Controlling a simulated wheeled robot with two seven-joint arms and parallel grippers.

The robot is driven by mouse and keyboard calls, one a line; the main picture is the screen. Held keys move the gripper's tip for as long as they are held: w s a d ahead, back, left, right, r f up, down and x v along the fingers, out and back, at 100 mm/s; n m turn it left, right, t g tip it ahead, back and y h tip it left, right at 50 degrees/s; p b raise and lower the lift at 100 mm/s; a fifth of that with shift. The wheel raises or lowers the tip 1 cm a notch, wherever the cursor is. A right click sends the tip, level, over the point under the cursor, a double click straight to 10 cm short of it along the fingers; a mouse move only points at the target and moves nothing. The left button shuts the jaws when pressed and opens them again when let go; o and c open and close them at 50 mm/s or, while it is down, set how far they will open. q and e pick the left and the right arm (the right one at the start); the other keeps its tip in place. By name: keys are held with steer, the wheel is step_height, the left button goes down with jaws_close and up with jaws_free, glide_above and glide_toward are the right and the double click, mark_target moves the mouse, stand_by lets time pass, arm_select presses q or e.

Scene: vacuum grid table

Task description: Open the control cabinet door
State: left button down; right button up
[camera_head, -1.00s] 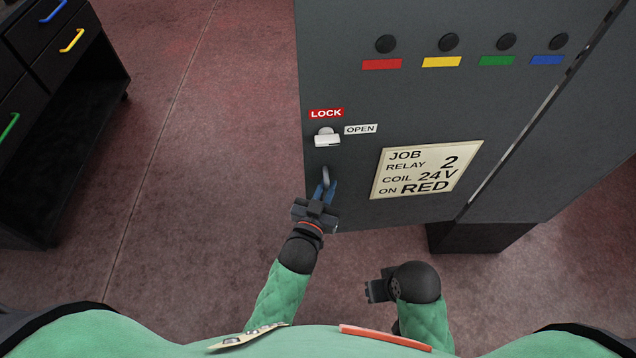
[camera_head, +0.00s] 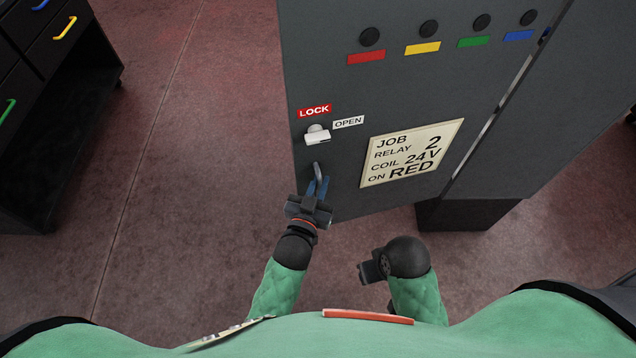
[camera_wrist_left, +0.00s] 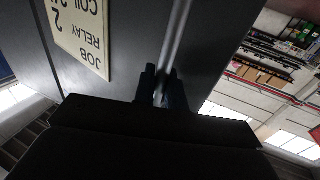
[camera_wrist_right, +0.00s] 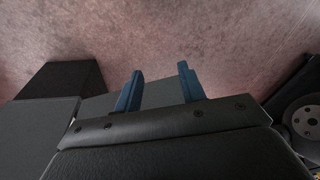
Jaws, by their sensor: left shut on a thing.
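The dark grey control cabinet door (camera_head: 340,80) stands ajar in the head view, angled out from the cabinet body (camera_head: 560,120), with a pale strip along its right side. Its metal handle (camera_head: 317,172) is low near the door's left edge. My left gripper (camera_head: 318,188) is shut on the handle; the left wrist view shows its fingers (camera_wrist_left: 163,88) around the bar (camera_wrist_left: 178,40). The white latch (camera_head: 317,136) sits above the handle, between the LOCK and OPEN labels. My right gripper (camera_head: 364,272) is empty, its blue fingers (camera_wrist_right: 157,88) apart in the right wrist view.
A job note (camera_head: 412,155) on the door reads relay 2, coil 24V, on red. Several round knobs over coloured labels line the door's top. A black drawer unit (camera_head: 60,110) stands at the left. The reddish floor (camera_head: 190,180) between is clear.

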arm_select(q)
steer(key=c, duration=1.5)
jaws_free()
steer(key=shift+c, duration=0.2)
steer(key=shift+s, duration=0.1)
steer(key=shift+s+a+f, duration=0.1)
steer(key=shift+s+a, duration=0.1)
steer(key=shift+s, duration=0.35)
steer(key=b+v, duration=0.1)
steer(key=v, duration=0.3)
steer(key=shift+s+a+b, duration=0.1)
steer(key=shift+s+b, duration=0.2)
steer(key=shift+v, duration=0.95)
arm_select(e)
steer(key=a+f, duration=0.1)
steer(key=w+a+f, duration=0.1)
steer(key=f, duration=0.1)
steer(key=shift+y, duration=0.3)
steer(key=shift+a+r+t, duration=0.1)
steer(key=shift+a+t, duration=0.2)
